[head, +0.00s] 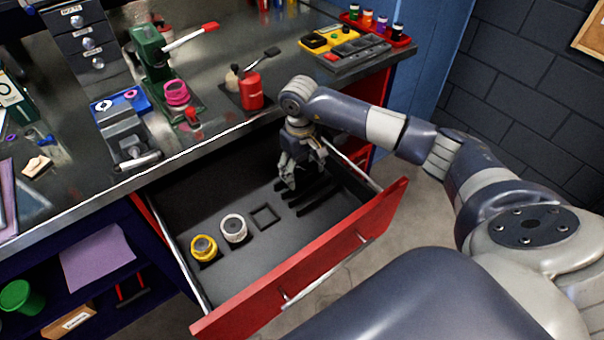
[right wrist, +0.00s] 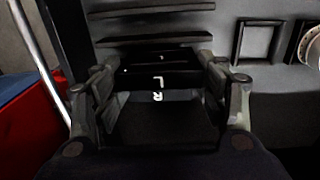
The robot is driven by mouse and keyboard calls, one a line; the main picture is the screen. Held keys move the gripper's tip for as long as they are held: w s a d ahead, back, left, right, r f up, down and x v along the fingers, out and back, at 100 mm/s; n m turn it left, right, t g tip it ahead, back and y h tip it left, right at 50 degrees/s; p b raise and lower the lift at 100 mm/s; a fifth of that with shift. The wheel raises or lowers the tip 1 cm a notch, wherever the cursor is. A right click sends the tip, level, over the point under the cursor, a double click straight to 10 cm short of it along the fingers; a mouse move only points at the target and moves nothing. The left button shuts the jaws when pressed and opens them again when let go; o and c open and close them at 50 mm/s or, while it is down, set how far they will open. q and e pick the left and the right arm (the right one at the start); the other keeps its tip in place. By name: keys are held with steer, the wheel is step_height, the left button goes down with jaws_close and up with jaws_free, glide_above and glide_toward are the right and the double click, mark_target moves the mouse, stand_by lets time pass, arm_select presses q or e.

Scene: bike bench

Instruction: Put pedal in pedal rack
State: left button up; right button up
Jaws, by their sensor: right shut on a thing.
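The red-fronted drawer (head: 345,258) is open below the bench. My right gripper (head: 287,184) reaches down into its far right part, beside a set of dark parallel slats (head: 313,194) that look like the pedal rack. In the right wrist view my gripper (right wrist: 160,84) is shut on a black block (right wrist: 160,125), seemingly the pedal. White letters L and R show between the fingers; I cannot tell which part bears each. The rack slats (right wrist: 155,40) lie just beyond the fingertips. Whether the block touches the rack is hidden. My left gripper is out of view.
A yellow ring-shaped part (head: 204,248), a white one (head: 233,228) and an empty square frame (head: 265,217) are to the left in the drawer. The bench top (head: 215,125) above holds a vise (head: 125,138), a green press (head: 150,50) and a red bottle (head: 250,90).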

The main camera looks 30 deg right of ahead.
steer(key=shift+s+a+f, duration=0.15)
steer(key=shift+s+f, duration=0.15)
steer(key=shift+f, duration=0.3)
steer(key=shift+s+a+f, duration=0.15)
steer(key=shift+s+f, duration=0.15)
steer(key=shift+f, duration=0.25)
steer(key=shift+c, duration=0.4)
steer(key=shift+f, duration=0.1)
steer(key=shift+c, duration=1.4)
steer(key=o, duration=1.1)
steer(key=shift+f, duration=0.15)
steer(key=o, duration=0.4)
steer(key=shift+w+f, duration=0.1)
steer(key=shift+w, duration=0.35)
steer(key=shift+d+r, duration=0.1)
steer(key=shift+r, duration=0.35)
steer(key=r+b, duration=0.1)
steer(key=r, duration=1)
steer(key=shift+a+r+b, duration=0.2)
steer(key=shift+r+b, duration=0.15)
steer(key=shift+b, duration=0.05)
